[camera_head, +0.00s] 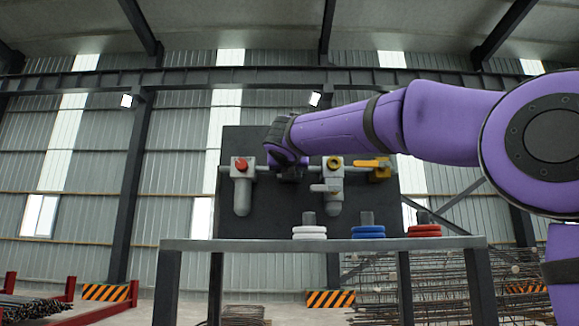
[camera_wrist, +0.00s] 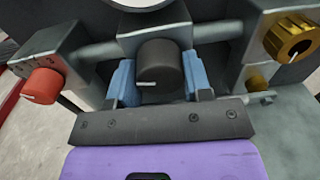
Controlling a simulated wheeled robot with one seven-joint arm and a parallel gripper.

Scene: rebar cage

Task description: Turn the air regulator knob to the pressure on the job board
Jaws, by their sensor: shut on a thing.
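The air regulator knob (camera_wrist: 160,66) is a dark grey cylinder with a white pointer line, on the front of a grey block in the wrist view. In that view the pointer lies low on the knob's face and points to the left. My gripper (camera_wrist: 160,82) has its blue fingers on the knob's left and right sides and is shut on it. A pale round part, perhaps the gauge (camera_wrist: 140,3), is cut off above the knob, so no reading shows. In the head view my gripper (camera_head: 287,165) hides the regulator. No job board text is readable.
A red knob (camera_wrist: 42,86) is on the left and a brass-coloured knob (camera_wrist: 289,40) on the right, both close to my fingers. A yellow handle (camera_head: 372,164) is farther right on the dark panel (camera_head: 260,212). Ringed stands occupy the table (camera_head: 270,244).

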